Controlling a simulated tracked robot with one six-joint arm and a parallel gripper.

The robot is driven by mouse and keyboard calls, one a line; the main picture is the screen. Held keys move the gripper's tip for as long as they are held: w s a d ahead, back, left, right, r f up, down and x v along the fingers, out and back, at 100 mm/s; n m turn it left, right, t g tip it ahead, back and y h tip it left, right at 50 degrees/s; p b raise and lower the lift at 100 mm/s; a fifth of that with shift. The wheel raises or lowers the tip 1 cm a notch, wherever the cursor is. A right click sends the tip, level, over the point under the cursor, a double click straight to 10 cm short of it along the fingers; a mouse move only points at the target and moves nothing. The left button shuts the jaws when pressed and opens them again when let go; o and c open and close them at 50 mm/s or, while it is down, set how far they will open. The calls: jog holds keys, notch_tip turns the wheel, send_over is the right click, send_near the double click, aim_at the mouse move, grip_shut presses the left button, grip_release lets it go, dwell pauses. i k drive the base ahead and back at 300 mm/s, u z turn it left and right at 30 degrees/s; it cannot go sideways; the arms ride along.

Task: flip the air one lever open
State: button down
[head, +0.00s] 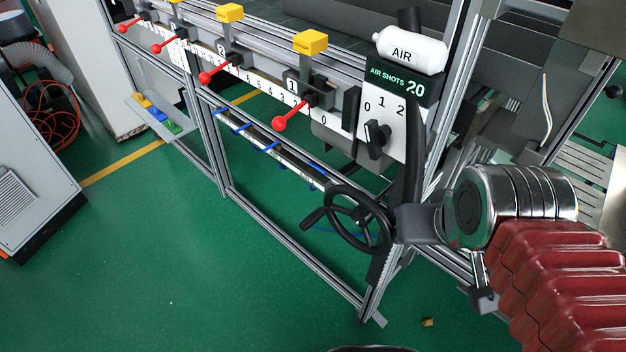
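The lever by the plate marked 1 (291,86) has a red ball end (279,123) and slants down to the left from a black pivot on the front rail. The air panel (396,150) stands to its right, with a green display reading AIR SHOTS 20 (396,82). Its black selector knob (376,138) sits below the marks 0, 1 and 2; I cannot tell exactly which it points at. My gripper (392,190) is at the right, beside the panel and handwheel, with dark fingers spread apart and nothing visible between them. It is apart from the red lever.
A black handwheel (350,218) is mounted low on the frame. More red levers (206,78) line the rail to the left, with yellow blocks (310,42) above. A white AIR bottle (411,51) tops the panel. Grey cabinets stand left; the green floor (190,260) is mostly clear.

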aim_at(314, 166)
jog(key=k, duration=0.3)
jog(key=u, duration=1.7)
jog(key=i, duration=0.95)
jog(key=u, duration=0.7)
